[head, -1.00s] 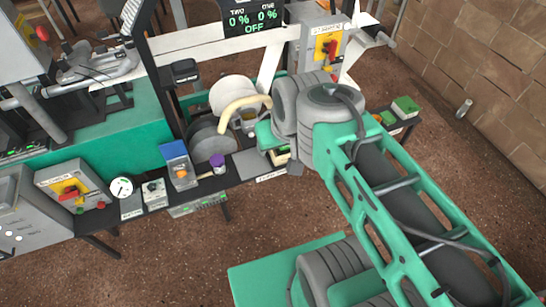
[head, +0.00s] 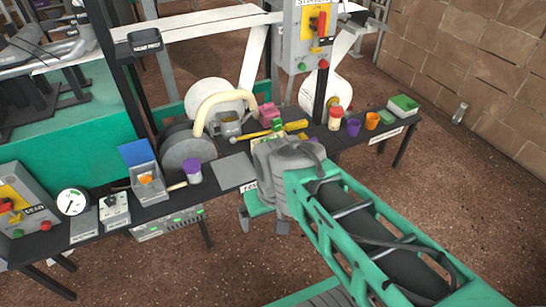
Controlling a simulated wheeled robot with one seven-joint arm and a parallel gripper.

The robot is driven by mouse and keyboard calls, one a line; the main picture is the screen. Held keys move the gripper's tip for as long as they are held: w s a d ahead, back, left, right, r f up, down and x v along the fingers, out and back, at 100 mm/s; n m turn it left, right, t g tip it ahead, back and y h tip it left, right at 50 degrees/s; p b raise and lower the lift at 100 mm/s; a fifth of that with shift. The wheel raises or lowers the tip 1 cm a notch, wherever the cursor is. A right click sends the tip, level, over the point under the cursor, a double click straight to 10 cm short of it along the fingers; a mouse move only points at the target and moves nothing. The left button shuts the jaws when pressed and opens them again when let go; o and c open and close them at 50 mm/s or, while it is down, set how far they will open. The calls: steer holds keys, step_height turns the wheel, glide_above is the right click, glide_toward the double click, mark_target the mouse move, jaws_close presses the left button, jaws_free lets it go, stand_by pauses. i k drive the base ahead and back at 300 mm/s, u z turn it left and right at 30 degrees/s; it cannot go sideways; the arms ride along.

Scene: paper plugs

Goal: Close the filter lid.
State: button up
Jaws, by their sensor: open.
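A small grey box (head: 150,184) stands on the dark bench at the left, with a blue flap (head: 137,152) raised at its back. The flap looks like an open lid, but I cannot read any filter label on it. My gripper (head: 263,222) hangs in front of the bench's front edge, to the right of the box and apart from it. It is open and empty. My wrist hides part of the gripper and part of the bench edge behind it.
A purple-topped jar (head: 192,171) stands just right of the box. Grey discs, a cream curved tube (head: 222,100), a yellow tool (head: 270,132), a pink block (head: 268,115) and several cups line the bench. A gauge (head: 72,201) stands left. Floor in front is clear.

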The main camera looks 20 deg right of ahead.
mark_target(134, 152)
steer(key=u, duration=1.5)
steer(key=i, duration=1.2)
steer(key=z, duration=1.4)
